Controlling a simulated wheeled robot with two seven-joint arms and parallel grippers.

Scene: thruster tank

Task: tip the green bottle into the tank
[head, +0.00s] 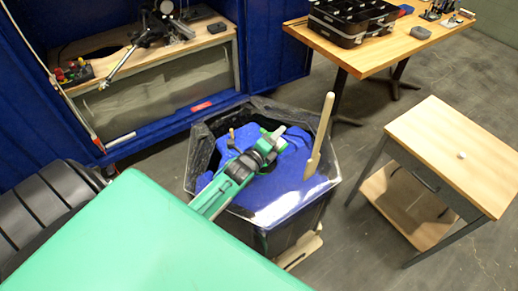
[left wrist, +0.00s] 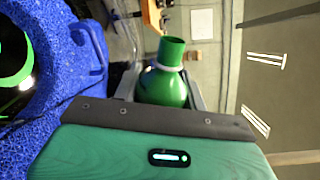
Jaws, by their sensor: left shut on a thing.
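The tank (head: 190,150) is a dark, many-sided open bin with a clear rim and blue contents (head: 285,190), in the middle of the head view. My left gripper (head: 272,140) is over the tank. In the left wrist view it is shut on the green bottle (left wrist: 165,88), which has a round body, a pale ring at the neck and a green mouth pointing away from the gripper. In the head view only small green parts show at the gripper's tip, so the bottle's tilt is hard to tell. My right gripper is not in view.
A wooden paddle (head: 321,130) stands up out of the tank's right side. A small wooden table (head: 455,135) with a white ball (head: 461,155) is at the right. A bench (head: 375,55) with black cases is behind. A blue-walled booth (head: 270,45) stands at the back left.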

